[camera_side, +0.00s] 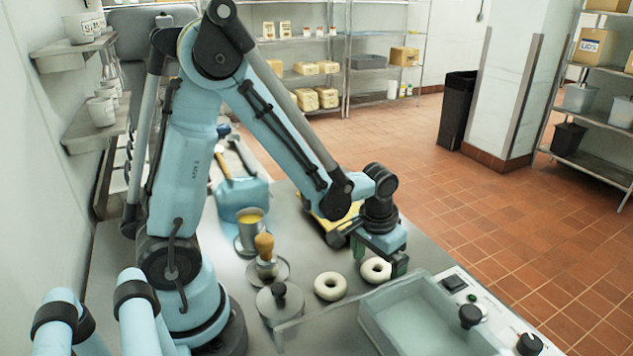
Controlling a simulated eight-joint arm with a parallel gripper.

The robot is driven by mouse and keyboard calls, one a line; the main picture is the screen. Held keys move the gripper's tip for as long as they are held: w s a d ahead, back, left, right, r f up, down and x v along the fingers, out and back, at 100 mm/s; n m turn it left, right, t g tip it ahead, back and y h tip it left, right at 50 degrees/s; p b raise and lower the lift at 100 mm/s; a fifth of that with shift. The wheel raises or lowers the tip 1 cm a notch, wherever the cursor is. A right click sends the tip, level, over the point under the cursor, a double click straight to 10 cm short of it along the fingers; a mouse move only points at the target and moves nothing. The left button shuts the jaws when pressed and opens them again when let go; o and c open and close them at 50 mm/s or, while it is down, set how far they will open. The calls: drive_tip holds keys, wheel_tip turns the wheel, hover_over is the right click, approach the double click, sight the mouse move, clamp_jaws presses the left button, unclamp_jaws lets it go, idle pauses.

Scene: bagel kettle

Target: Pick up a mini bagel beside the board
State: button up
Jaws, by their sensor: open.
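Two pale ring-shaped mini bagels lie on the grey steel worktop. One bagel (330,286) is nearer the camera and fully in view. The other bagel (376,270) lies behind it to the right, just below my gripper, which covers part of its far side. My gripper (383,257) is open and points down; I cannot tell how high it is above the bagel or whether it touches it. A yellow board (337,225) lies behind my gripper, partly hidden by my arm.
A shallow rectangular kettle (420,312) with knobs stands at the front right. A blue bin (240,198) stands farther back. The worktop's right edge drops to tiled floor.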

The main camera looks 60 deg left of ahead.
drive_tip(key=c, duration=1.1)
drive_tip(key=shift+r, duration=0.15)
